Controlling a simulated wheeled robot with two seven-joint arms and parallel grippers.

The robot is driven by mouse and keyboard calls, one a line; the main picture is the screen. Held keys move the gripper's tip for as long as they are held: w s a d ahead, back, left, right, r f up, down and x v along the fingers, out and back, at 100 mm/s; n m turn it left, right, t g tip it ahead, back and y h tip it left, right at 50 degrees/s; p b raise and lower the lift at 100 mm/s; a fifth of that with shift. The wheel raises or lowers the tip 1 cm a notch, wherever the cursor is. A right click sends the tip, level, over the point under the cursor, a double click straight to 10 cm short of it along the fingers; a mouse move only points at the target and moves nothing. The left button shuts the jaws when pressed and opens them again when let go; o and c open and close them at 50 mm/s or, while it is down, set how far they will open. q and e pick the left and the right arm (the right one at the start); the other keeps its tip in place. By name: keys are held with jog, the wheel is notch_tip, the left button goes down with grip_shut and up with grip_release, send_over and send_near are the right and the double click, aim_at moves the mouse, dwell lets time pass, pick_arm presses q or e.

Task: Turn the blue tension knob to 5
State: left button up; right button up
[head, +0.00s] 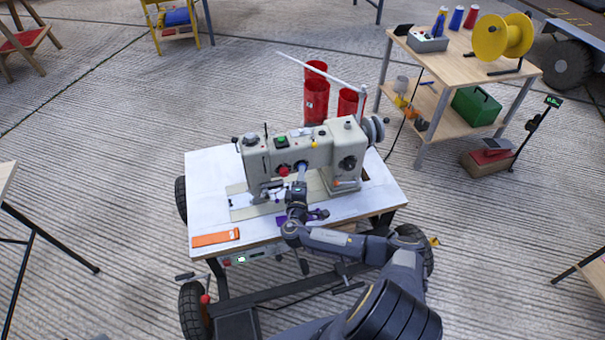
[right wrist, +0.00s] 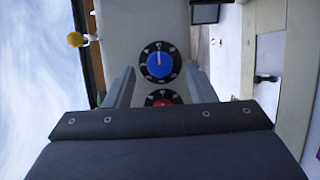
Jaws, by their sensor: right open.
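The blue tension knob (right wrist: 160,65) sits on a black numbered dial on the pale sewing machine (head: 315,150). Its white mark points toward the top of the right wrist view; the numbers are too small to read. My right gripper (right wrist: 160,71) is open, with one finger on each side of the blue knob in that view. I cannot tell whether the fingers touch it. In the head view the right gripper (head: 301,174) is at the machine's front and partly covers the blue knob. My left gripper is not in view.
A red knob (right wrist: 163,101) on a similar dial is close to the blue one, partly hidden by my gripper. The white sewing table (head: 215,190) carries an orange item (head: 215,238). Red spools (head: 315,98) stand behind the machine. A wooden shelf table (head: 455,65) stands at right.

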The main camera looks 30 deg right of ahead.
jog(key=v, duration=0.5)
dwell(0.4)
